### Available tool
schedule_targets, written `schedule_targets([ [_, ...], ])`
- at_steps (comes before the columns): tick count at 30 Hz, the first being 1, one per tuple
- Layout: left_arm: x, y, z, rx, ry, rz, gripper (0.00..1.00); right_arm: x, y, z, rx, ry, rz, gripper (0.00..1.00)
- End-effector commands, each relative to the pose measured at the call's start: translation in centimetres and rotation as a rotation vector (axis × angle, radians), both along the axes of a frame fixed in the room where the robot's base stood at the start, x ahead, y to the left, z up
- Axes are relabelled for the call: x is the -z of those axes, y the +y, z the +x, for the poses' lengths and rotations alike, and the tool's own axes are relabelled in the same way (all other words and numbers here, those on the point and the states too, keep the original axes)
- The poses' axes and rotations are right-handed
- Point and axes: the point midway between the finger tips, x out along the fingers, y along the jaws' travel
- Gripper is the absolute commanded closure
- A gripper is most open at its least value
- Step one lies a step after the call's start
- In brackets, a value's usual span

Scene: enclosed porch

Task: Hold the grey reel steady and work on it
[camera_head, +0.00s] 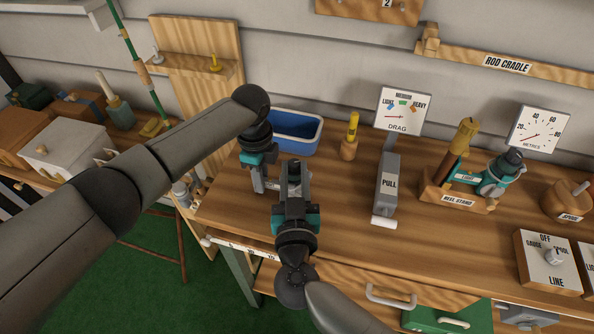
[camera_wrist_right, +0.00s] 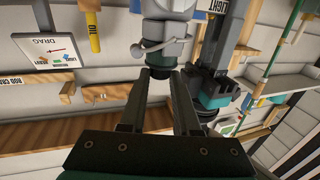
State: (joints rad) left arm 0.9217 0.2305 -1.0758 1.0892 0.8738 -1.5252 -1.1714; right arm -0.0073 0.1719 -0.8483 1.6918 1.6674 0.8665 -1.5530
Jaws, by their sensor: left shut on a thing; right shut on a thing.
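The grey reel (camera_wrist_right: 162,30) shows at the top of the right wrist view, with a crank at its left. In the head view the two grippers hide most of it, above the bench's left part. My right gripper (camera_head: 292,166) comes up from the lower edge; its two fingers (camera_wrist_right: 158,75) are shut on the reel's dark lower part. My left gripper (camera_head: 268,187) comes from the left and points down, close beside the right one. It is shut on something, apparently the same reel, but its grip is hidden. It also shows at right in the wrist view (camera_wrist_right: 240,50).
A blue tray (camera_head: 318,133) and an oil bottle (camera_head: 349,138) stand behind the grippers. A drag gauge (camera_head: 388,180), a reel stand (camera_head: 450,197) with a teal reel (camera_head: 495,180), and a switch box (camera_head: 548,262) stand to the right. Bare bench (camera_head: 340,220) lies right of the grippers.

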Motion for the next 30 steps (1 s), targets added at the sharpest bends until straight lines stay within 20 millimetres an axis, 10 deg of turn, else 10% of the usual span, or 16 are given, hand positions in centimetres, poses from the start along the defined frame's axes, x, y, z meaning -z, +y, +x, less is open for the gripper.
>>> schedule_targets([
  [24, 0.02, -0.04, -0.09, 0.002, 0.003, 0.000, 1.00, -0.10, 0.28, 0.03, 0.125, -0.002, -0.001, 1.00],
  [25, 0.02, -0.04, -0.08, 0.002, 0.002, 0.000, 1.00, -0.10, 0.28, 0.03, 0.124, -0.002, -0.001, 0.67],
  [30, 0.02, -0.03, -0.07, 0.002, 0.002, 0.001, 1.00, -0.07, 0.29, 0.01, 0.124, -0.001, -0.001, 0.48],
])
